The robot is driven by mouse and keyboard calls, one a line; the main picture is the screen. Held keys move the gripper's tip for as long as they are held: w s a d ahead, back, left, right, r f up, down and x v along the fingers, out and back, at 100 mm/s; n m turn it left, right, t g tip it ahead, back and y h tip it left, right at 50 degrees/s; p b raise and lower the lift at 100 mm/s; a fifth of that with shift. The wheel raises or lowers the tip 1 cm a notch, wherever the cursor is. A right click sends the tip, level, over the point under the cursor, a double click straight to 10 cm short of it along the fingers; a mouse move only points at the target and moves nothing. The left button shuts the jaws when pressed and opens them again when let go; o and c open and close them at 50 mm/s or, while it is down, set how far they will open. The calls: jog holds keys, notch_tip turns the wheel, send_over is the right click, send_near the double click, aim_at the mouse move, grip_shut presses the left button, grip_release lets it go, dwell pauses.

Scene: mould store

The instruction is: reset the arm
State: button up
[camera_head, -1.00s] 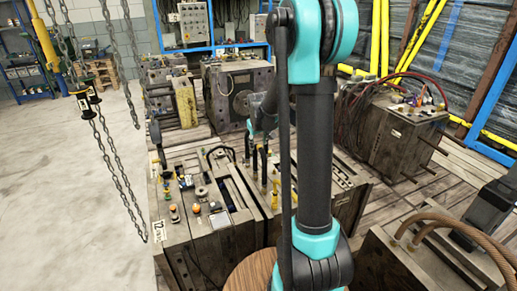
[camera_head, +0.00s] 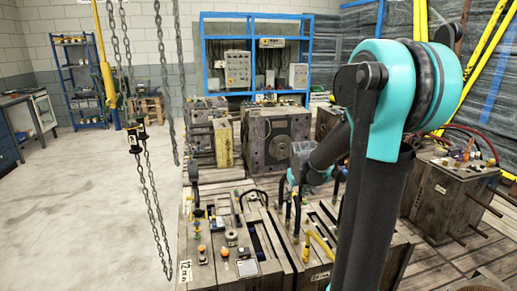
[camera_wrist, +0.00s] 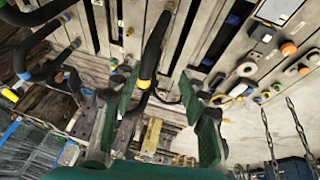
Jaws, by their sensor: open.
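My arm crosses the right half of the head view, its teal elbow joint up high and its dark forearm reaching left over the mould blocks. My gripper (camera_wrist: 158,92) shows in the wrist view with its two green-padded fingers spread apart. Nothing is held between them. A black curved hose (camera_wrist: 153,50) runs behind the gap between the fingers; I cannot tell how close it is. In the head view the gripper's fingers cannot be made out behind the arm and the hoses.
Mould blocks (camera_head: 222,262) with fittings and hoses stand below the forearm. A larger mould (camera_head: 275,137) stands behind, and another mould (camera_head: 452,196) at right. Chains (camera_head: 155,200) hang at left. A blue rack (camera_head: 257,55) stands at the back. The floor (camera_head: 80,210) at left is clear.

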jog(key=s+f+m, duration=0.1)
jog(key=s+f, duration=0.2)
jog(key=s, duration=0.9)
jog(key=s+a+f+m, duration=0.1)
jog(key=s+f, duration=0.2)
jog(key=s, duration=0.9)
jog(key=shift+s+f+g+y, duration=0.15)
jog(key=shift+s+g+y, duration=0.15)
jog(key=shift+y, duration=0.1)
